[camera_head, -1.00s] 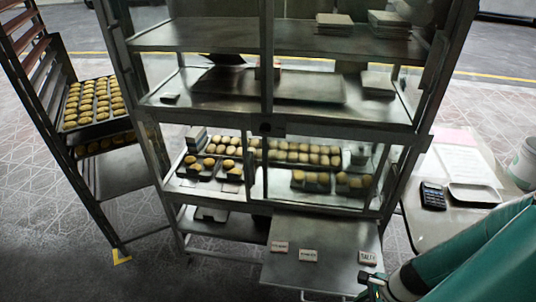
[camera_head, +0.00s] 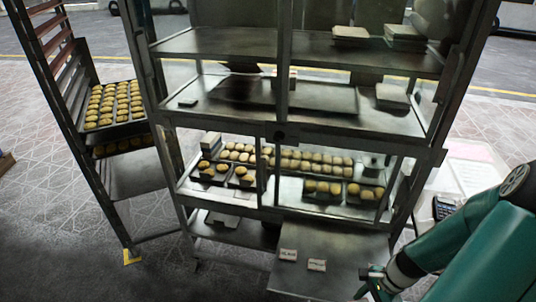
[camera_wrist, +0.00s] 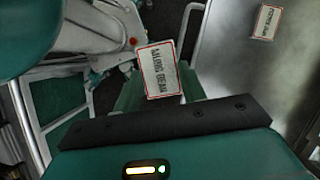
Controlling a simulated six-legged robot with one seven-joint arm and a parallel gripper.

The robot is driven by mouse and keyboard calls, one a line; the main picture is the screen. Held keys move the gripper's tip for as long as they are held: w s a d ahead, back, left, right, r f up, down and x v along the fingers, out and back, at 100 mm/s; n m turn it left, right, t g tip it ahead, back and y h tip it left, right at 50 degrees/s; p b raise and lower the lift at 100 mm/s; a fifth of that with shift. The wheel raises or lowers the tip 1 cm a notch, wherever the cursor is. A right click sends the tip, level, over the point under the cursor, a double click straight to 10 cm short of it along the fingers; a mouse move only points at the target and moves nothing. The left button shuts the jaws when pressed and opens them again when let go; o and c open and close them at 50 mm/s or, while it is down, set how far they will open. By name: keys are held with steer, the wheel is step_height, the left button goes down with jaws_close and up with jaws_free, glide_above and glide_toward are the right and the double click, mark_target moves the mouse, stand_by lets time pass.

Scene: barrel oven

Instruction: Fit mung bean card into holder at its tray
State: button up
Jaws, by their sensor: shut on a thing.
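The mung bean card (camera_wrist: 160,70), white with a red border and dark lettering, is in my gripper (camera_wrist: 158,90) in the wrist view, a little left of the middle. My gripper is shut on it. In the head view my gripper (camera_head: 374,283) is at the lower right, beside the right edge of the pull-out shelf (camera_head: 335,262). Trays of buns (camera_head: 240,178) stand behind the glass front of the cabinet. I cannot make out a card holder at any tray.
Two other cards, a left one (camera_head: 288,255) and a right one (camera_head: 317,265), lie on the pull-out shelf. The cabinet's upright posts and glass (camera_head: 270,170) stand close behind. A rack of buns (camera_head: 115,105) is at the left. A side table (camera_head: 465,175) is at the right.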

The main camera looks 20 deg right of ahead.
steer(key=w+a+n+g+h, duration=0.1)
steer(key=w+a+n+g, duration=0.15)
steer(key=w+n, duration=0.45)
steer(key=w+a+n+g, duration=0.1)
steer(key=w+a+n, duration=0.2)
steer(key=w, duration=0.9)
steer(key=w+a+n+g+h, duration=0.1)
steer(key=w+a+n+h, duration=0.2)
steer(key=w+a+n, duration=0.6)
steer(key=w+a, duration=0.4)
steer(key=a, duration=0.3)
steer(key=shift+w+a+r+n, duration=0.15)
steer(key=shift+a+r+n, duration=0.15)
steer(key=shift+a+r, duration=0.05)
steer(key=shift+d+g, duration=0.1)
steer(key=shift+g, duration=0.15)
